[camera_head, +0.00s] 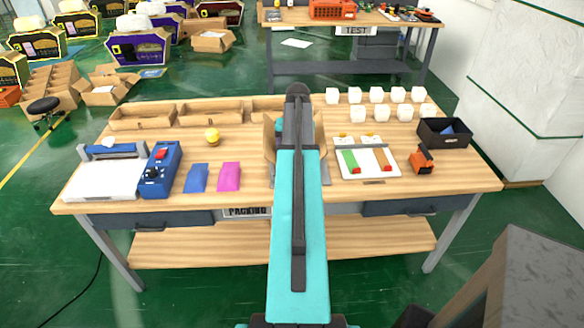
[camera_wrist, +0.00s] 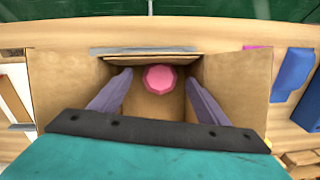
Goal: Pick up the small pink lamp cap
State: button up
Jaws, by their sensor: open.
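A small pink faceted cap (camera_wrist: 159,79) lies inside an open cardboard box (camera_wrist: 65,85), near the far wall of the box in the wrist view. My gripper (camera_wrist: 158,76) is open and points down into the box. Its two purple-grey fingers show on either side of the cap, with gaps between them and it; I cannot tell how far above the cap they are. In the head view my arm covers most of the box (camera_head: 268,138), and the cap and fingers are hidden.
The box flaps stand open around the gripper. On the wooden table, a pink packet (camera_head: 228,176) and a blue packet (camera_head: 196,178) lie left of the box. A white tray (camera_head: 352,171) lies right of it. White cubes (camera_head: 381,113) stand at the back right.

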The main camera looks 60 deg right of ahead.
jog(key=shift+w+d+f+p, duration=0.1)
jog(key=shift+f+p, duration=0.65)
jog(key=shift+f, duration=1.7)
jog(key=shift+c, duration=0.6)
jog(key=c, duration=1.1)
